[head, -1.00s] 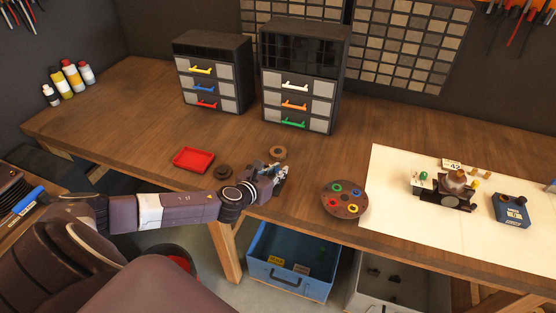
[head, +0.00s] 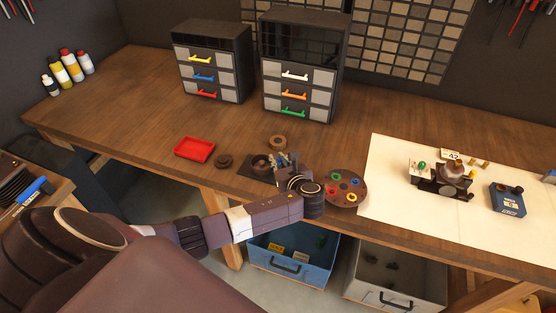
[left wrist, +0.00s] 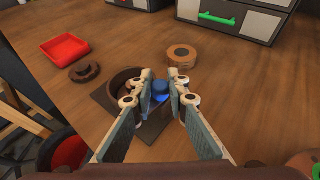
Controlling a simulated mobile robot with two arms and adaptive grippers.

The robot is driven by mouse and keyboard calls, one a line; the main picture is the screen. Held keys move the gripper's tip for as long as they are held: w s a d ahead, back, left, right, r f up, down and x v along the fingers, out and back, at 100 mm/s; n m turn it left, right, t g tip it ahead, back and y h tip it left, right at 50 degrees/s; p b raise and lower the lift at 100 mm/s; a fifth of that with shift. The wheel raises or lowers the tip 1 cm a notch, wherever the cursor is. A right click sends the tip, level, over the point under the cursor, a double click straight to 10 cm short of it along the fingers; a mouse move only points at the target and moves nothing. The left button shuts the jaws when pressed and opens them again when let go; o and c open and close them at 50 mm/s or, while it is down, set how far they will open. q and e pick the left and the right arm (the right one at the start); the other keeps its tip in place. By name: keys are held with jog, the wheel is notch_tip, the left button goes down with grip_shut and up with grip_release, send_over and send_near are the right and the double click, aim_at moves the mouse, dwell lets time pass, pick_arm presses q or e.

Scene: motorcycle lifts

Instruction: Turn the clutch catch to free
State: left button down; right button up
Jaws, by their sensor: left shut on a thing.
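The clutch catch seems to be the blue knob (left wrist: 160,90) on a round brown housing (left wrist: 128,84), which sits on a dark square plate (left wrist: 107,103) in the left wrist view. My left gripper (left wrist: 160,88) is shut on the blue knob, one finger on each side. In the head view the same gripper (head: 284,161) reaches over the right side of the housing (head: 262,165), and the knob is hidden by the fingers. I cannot read any mark for the catch's setting. My right gripper is not in view.
A red tray (head: 194,149), a dark ring (head: 223,161) and a tan ring (head: 278,142) lie close by. A round palette with coloured rings (head: 346,188) is to the right. Drawer cabinets (head: 209,65) stand behind. The wood between cabinets and tray is clear.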

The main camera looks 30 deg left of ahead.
pick_arm(q)
jog(key=shift+n+g+y, duration=0.4)
jog(key=shift+n, duration=0.1)
jog(key=c, duration=1.8)
grip_release()
jog(key=shift+c, duration=0.2)
jog(key=v, duration=1.2)
jog(key=shift+w, duration=0.2)
jog(key=shift+r, duration=0.1)
